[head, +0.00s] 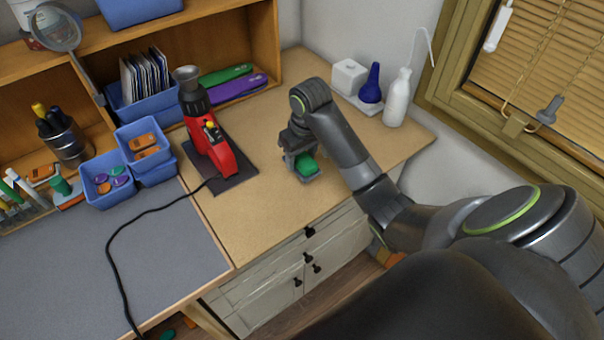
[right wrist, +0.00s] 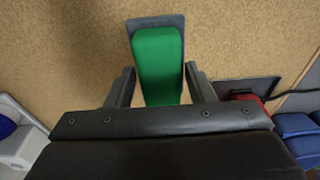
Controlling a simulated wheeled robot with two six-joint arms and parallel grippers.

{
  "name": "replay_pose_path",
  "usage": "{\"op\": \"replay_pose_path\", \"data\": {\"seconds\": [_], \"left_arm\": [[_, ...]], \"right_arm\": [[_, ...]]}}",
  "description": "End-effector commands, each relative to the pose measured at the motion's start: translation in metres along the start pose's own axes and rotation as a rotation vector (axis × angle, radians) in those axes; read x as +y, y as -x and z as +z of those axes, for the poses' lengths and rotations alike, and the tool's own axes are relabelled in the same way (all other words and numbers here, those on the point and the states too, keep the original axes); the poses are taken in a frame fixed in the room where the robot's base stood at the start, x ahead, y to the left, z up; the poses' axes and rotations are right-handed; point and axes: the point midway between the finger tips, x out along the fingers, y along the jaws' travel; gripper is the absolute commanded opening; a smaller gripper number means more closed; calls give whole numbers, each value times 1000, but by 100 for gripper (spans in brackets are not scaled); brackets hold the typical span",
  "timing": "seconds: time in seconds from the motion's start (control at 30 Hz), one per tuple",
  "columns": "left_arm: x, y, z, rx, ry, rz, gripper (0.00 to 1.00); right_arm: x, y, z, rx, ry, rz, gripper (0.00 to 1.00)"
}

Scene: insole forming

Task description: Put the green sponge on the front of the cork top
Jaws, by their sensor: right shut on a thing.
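The green sponge (head: 306,166) is a rounded green block at the right part of the tan cork top (head: 262,205), with a grey-blue piece showing under and around it. My right gripper (head: 300,168) reaches down over it and is shut on it. In the right wrist view the sponge (right wrist: 158,66) lies between the two fingers (right wrist: 160,88), and the grey-blue piece (right wrist: 155,20) shows past its far end. I cannot tell whether the sponge is lifted or resting on something. My left gripper is not in view.
A red device (head: 215,150) stands on a dark mat (head: 222,182) left of the sponge. A white bottle (head: 397,98), a blue bottle (head: 371,84) and a white block (head: 349,77) stand at the back right. The cork top's front strip is bare. Drawers (head: 290,262) lie below.

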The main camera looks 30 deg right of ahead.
Motion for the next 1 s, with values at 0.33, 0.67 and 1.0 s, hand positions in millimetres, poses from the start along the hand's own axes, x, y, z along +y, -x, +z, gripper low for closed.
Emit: {"op": "replay_pose_path", "data": {"seconds": [0.33, 0.67, 1.0], "left_arm": [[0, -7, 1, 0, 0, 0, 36], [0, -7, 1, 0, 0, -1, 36], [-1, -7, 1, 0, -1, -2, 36]], "right_arm": [[0, -46, 8, -2, -1, -1, 31], [0, -49, 8, -1, 0, 0, 61], [0, -48, 8, 0, 0, 0, 71]]}}
